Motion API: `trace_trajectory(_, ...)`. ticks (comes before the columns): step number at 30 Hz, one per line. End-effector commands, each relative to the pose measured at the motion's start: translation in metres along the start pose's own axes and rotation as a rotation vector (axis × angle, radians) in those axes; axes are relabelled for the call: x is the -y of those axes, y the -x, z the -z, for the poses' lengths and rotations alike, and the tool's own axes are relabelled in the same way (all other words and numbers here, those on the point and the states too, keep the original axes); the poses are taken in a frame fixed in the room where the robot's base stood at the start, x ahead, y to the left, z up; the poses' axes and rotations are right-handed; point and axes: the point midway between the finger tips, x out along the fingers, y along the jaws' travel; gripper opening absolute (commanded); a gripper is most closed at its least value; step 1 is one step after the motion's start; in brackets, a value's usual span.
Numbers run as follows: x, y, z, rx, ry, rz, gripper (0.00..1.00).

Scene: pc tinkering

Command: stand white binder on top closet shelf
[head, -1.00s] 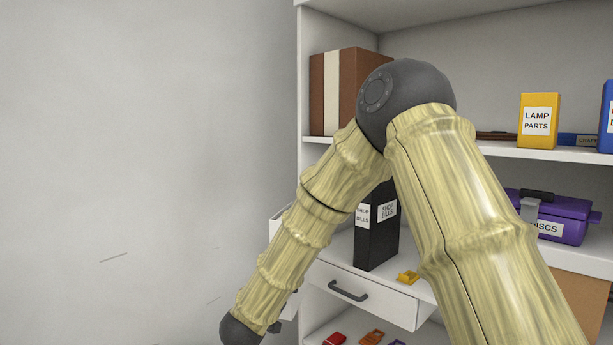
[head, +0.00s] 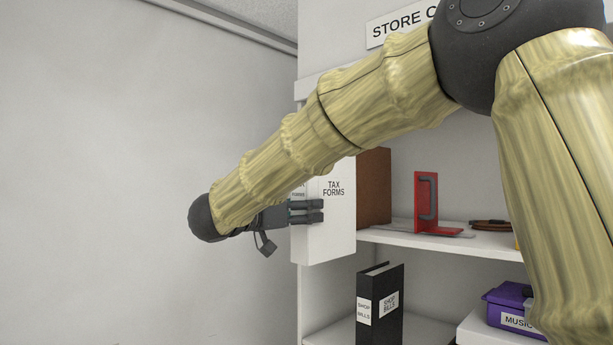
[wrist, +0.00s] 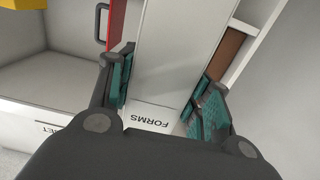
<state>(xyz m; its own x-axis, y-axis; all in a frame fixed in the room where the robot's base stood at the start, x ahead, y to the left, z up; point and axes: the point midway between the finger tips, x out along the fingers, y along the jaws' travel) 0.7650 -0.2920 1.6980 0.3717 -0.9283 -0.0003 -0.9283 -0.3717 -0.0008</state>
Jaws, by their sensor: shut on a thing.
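The white binder (head: 335,225), labelled TAX FORMS, is upright in the head view, at the left end of the closet's upper shelf (head: 440,241). Its bottom edge shows lower than the shelf's front edge, so it appears to be in front of the shelf. My gripper (head: 308,212) reaches it from the left and is shut on its spine side. In the wrist view the white binder (wrist: 178,55) lies between the teal finger pads of my gripper (wrist: 160,95), its FORMS label upside down. The binder's far side is hidden.
A brown box (head: 374,190) stands on the upper shelf just behind the binder. A red bookend-like piece (head: 425,205) stands to its right, with a little bare shelf between. Below are a black SHOP BILLS binder (head: 380,310) and a purple case (head: 508,306).

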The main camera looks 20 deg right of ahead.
Motion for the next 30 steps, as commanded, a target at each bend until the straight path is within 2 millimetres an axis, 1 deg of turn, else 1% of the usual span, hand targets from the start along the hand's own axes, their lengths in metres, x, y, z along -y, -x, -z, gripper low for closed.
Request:
trace_trajectory(1,-0.005,0.003,0.021,-0.003,-0.006,-0.004,0.18)
trace_trajectory(3,-0.011,0.006,0.036,-0.002,-0.004,-0.007,0.18)
trace_trajectory(6,-0.016,0.008,0.051,-0.002,-0.002,-0.008,0.18)
trace_trajectory(9,-0.019,0.009,0.059,-0.001,-0.002,-0.009,0.18)
trace_trajectory(13,-0.02,0.006,0.06,-0.001,-0.001,-0.01,0.18)
trace_trajectory(17,-0.02,-0.002,0.06,-0.001,-0.001,-0.01,0.18)
trace_trajectory(30,-0.019,-0.04,0.059,-0.001,0.0,-0.01,0.18)
